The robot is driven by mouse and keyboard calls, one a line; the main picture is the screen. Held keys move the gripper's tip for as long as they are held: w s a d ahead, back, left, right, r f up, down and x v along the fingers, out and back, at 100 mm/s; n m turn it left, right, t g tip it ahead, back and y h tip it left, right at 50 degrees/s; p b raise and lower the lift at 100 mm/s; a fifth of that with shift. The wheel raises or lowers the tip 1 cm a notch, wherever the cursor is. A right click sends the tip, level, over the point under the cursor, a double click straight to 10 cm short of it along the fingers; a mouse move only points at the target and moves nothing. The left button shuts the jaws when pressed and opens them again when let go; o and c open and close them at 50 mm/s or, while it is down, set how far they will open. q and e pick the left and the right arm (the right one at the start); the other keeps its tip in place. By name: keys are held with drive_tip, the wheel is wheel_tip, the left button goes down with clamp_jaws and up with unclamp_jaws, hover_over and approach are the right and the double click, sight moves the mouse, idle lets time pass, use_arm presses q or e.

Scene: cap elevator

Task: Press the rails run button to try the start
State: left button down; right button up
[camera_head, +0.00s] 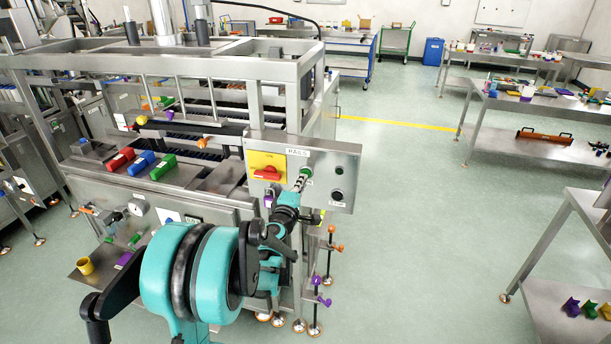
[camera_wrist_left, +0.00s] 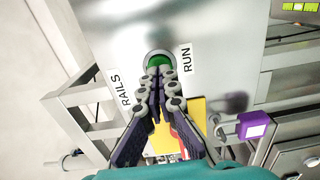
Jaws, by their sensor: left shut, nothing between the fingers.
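The rails control box (camera_head: 330,160) is a grey metal panel on the front corner of the machine, labelled RAILS. It carries a red rotary switch (camera_head: 267,173) on a yellow plate and a green run button (camera_head: 307,172). In the left wrist view the green button (camera_wrist_left: 158,60) sits between the words RAILS and RUN. My left gripper (camera_head: 301,182) is shut and empty, with its fingertips (camera_wrist_left: 160,70) at the lower edge of the green button. I cannot tell whether they touch it. The fingertips hide the button's lower part. My right gripper is not in view.
A black knob (camera_head: 337,195) sits on the same panel, right of the button. A purple padlock-like block (camera_wrist_left: 253,126) is near the gripper. The floor to the right is clear up to the benches (camera_head: 535,110).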

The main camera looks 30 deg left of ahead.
use_arm(q)
drive_tip(key=shift+x, duration=0.8)
idle(0.7)
drive_tip(key=shift+s, duration=0.1)
drive_tip(key=shift+b+v, duration=0.35)
drive_tip(key=shift+v, duration=2.3)
drive_tip(key=s+d+f+m+g+h+b, duration=0.15)
drive_tip(key=s+d+m+h, duration=0.35)
drive_tip(key=d, duration=0.5)
drive_tip(key=s+d+f+m+g+h+b, duration=0.1)
drive_tip(key=s+d+m+g+h, duration=0.2)
drive_tip(key=d+m, duration=0.6)
drive_tip(key=s+d+f+m+g+y+b, duration=0.1)
drive_tip(key=s+f+m+g+y, duration=0.1)
drive_tip(key=s+f, duration=0.3)
drive_tip(key=s+d+f+m+g+y+b, duration=0.1)
drive_tip(key=s+f+m+g, duration=0.3)
drive_tip(key=s, duration=1)
wheel_tip(320, 180, down, 2)
drive_tip(key=shift+s+f+m+y, duration=0.1)
drive_tip(key=shift+s+m+y, duration=0.25)
drive_tip(key=shift+y, duration=0.15)
